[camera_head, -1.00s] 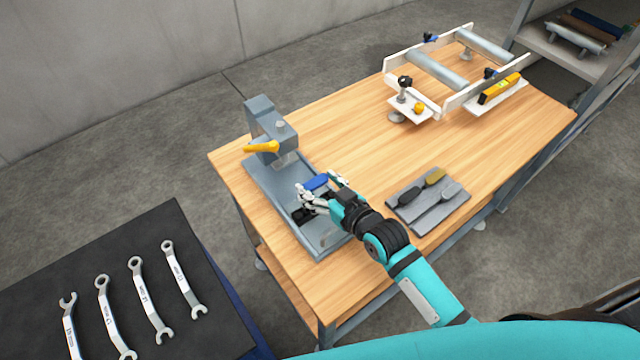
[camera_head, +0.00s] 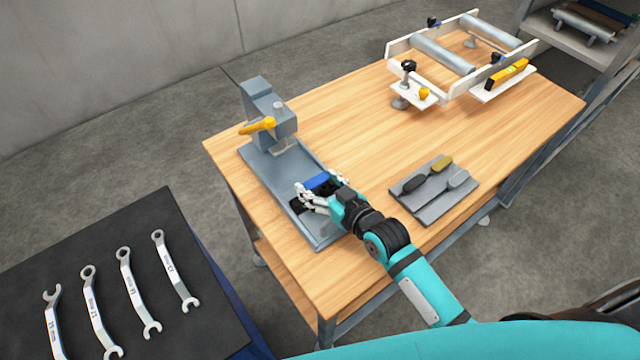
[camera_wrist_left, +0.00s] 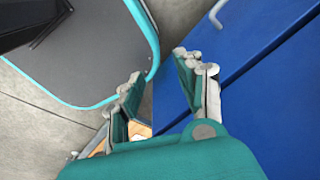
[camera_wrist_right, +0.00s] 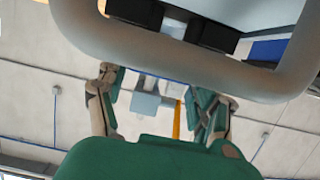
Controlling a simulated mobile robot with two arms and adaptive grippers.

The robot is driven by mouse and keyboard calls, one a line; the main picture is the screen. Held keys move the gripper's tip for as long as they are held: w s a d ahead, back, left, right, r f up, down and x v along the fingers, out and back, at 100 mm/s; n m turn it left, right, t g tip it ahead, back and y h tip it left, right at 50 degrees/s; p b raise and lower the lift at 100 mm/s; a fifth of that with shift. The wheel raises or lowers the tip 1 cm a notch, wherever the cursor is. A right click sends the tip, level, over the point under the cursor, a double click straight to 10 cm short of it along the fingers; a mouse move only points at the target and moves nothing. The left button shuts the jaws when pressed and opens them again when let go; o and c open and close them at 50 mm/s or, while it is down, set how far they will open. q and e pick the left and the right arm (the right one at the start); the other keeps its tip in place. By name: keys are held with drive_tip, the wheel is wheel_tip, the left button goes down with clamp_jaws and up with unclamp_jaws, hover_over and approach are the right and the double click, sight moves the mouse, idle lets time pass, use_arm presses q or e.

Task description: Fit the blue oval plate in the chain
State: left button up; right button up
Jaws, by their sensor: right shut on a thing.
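The blue oval plate (camera_head: 318,181) shows in the head view at the fingers of my right gripper (camera_head: 312,192). The right gripper is shut on it, over the trough of the grey fixture (camera_head: 270,175). Dark parts (camera_head: 297,205), perhaps chain links, lie beside the fingertips. The fingers hide most of them, so I cannot tell whether the plate touches the chain. In the right wrist view the fingers (camera_wrist_right: 158,105) have the fixture's yellow lever (camera_wrist_right: 177,118) behind them. My left gripper (camera_wrist_left: 158,85) is open and empty in the left wrist view, away from the fixture.
A grey tray (camera_head: 432,213) with dark, olive and light grey oval pieces lies right of my right arm. A white roller frame (camera_head: 448,92) stands at the back right. Several wrenches (camera_head: 172,270) lie on a black-topped table at the left. Wood between fixture and frame is clear.

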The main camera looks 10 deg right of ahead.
drive_tip(key=shift+p, duration=0.35)
drive_tip(key=shift+f, duration=0.35)
idle(0.7)
drive_tip(key=shift+f+b, duration=0.3)
drive_tip(key=shift+b, duration=0.05)
drive_tip(key=shift+f, duration=0.55)
idle(1.0)
drive_tip(key=o, duration=1.3)
drive_tip(key=shift+s, duration=0.1)
drive_tip(key=shift+s+d, duration=0.15)
drive_tip(key=shift+s, duration=0.35)
drive_tip(key=v, duration=1.1)
drive_tip(key=shift+w+r, duration=0.15)
drive_tip(key=shift+r, duration=0.1)
